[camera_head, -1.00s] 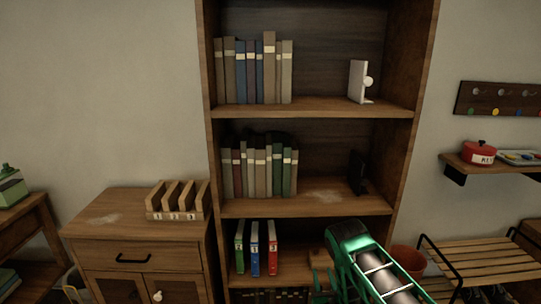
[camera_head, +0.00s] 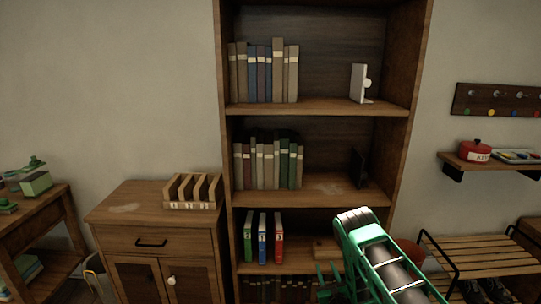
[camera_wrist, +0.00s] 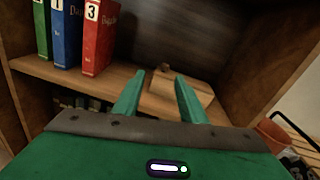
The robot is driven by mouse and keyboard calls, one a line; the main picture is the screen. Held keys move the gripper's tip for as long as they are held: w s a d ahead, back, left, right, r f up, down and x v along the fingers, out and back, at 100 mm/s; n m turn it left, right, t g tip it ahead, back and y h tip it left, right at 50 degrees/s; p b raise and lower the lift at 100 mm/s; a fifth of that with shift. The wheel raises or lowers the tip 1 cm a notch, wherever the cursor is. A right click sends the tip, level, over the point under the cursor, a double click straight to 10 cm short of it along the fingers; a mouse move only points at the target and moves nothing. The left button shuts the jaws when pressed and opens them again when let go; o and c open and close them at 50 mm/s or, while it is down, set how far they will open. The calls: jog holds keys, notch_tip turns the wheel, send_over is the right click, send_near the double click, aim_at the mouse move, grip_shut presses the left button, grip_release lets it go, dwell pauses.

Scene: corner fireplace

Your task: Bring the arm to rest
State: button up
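My gripper (camera_wrist: 160,84) shows in the wrist view with its two green fingers apart and nothing between them. It points toward the lower shelf of the wooden bookcase. In the head view my green arm reaches up from the lower right, and the gripper (camera_head: 326,283) is in front of the bookcase's lower part. The bookcase (camera_head: 320,109) stands upright against the wall. A flat wooden piece (camera_wrist: 180,92) lies on the lower shelf beyond the fingertips. I cannot tell how far the fingers are from it.
Green, blue and red numbered books (camera_head: 263,238) stand on the lower shelf, left of my gripper. A cabinet (camera_head: 150,228) with a slotted wooden holder (camera_head: 192,204) is at left. A slatted bench (camera_head: 480,257) and a reddish pot (camera_head: 410,250) are at right, close to my arm.

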jog(key=w+d+r+n+g+y, duration=0.1)
jog(key=w+r+n+g, duration=0.1)
jog(key=r+n, duration=0.4)
jog(key=w+d+r+n+g+y, duration=0.15)
jog(key=r+n, duration=0.25)
jog(key=r, duration=0.4)
jog(key=s+d+r+n+g+h, duration=0.1)
jog(key=s+d+r+n+g, duration=0.1)
jog(key=s+d+r+n, duration=0.3)
jog(key=s+d+r+n+g+h, duration=0.25)
jog(key=s+d+r, duration=0.2)
jog(key=r, duration=0.35)
jog(key=s+d+r+n+g, duration=0.2)
jog(key=s+d+r+n, duration=0.15)
jog(key=s, duration=0.75)
jog(key=s+d+r+n+g+h, duration=0.1)
jog(key=s+d+r+n+g, duration=0.2)
jog(key=s, duration=0.9)
jog(key=s+d+r+n+g, duration=0.15)
jog(key=s+r, duration=0.35)
jog(key=s, duration=0.6)
jog(key=s+a+r+n+g+y, duration=0.1)
jog(key=s+a+g, duration=0.1)
jog(key=s, duration=1.1)
jog(key=shift+s+g, duration=0.25)
jog(key=shift+g, duration=0.2)
